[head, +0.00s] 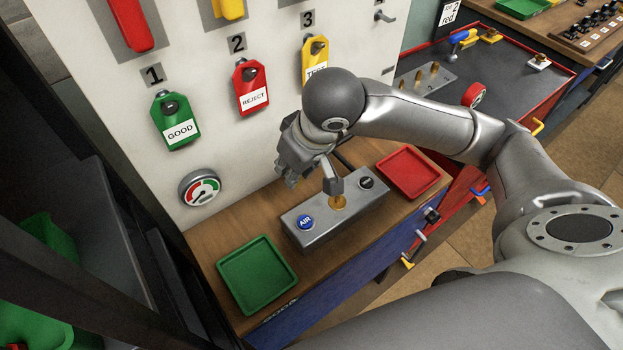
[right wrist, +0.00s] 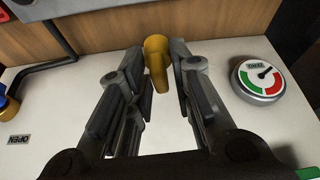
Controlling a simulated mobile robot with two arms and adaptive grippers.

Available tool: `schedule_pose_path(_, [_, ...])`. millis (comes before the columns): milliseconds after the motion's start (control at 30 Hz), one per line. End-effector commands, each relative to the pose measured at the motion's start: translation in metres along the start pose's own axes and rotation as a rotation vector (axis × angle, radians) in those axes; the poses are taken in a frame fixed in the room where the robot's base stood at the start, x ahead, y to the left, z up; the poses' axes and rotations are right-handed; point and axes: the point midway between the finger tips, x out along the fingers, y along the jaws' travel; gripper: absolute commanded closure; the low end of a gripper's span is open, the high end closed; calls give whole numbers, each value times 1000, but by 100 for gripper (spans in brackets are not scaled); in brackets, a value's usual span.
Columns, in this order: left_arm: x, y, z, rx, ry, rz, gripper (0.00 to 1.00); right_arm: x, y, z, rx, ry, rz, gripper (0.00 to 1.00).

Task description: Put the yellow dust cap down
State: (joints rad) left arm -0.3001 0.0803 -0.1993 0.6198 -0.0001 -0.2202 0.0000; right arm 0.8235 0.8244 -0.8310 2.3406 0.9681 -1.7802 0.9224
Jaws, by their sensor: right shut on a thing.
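My right gripper (head: 312,182) is in front of the white panel, just above and behind the grey connector box in the head view. In the right wrist view the gripper (right wrist: 158,72) is shut on the yellow dust cap (right wrist: 157,55), held between the fingertips with wood behind it. I cannot make out the held cap in the head view. The grey box (head: 317,228) has a blue AIR cap (head: 305,222), a brass-coloured fitting (head: 338,202) and a black cap (head: 367,183) on top. My left gripper is not in view.
A green tray (head: 257,275) lies left of the box and a red tray (head: 409,172) right of it, on the wooden bench. A round gauge (head: 200,188) and several coloured tags hang on the panel. A red-edged dark worktop (head: 500,85) stands at the right.

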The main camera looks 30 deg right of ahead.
Motion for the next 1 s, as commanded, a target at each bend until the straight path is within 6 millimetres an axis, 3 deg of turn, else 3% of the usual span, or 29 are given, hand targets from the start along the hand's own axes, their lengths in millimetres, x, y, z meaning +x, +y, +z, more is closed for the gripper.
schedule_pose_path(300, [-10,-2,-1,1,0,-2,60,-9,-24,22,-220,7,-91,89])
schedule_pose_path(433, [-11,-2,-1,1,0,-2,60,-8,-24,24,-260,9,-106,89])
schedule_pose_path(833, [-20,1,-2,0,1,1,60,46,51,-7,-260,7,-105,89])
schedule_pose_path(1000, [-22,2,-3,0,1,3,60,83,71,-8,-263,7,-107,89])
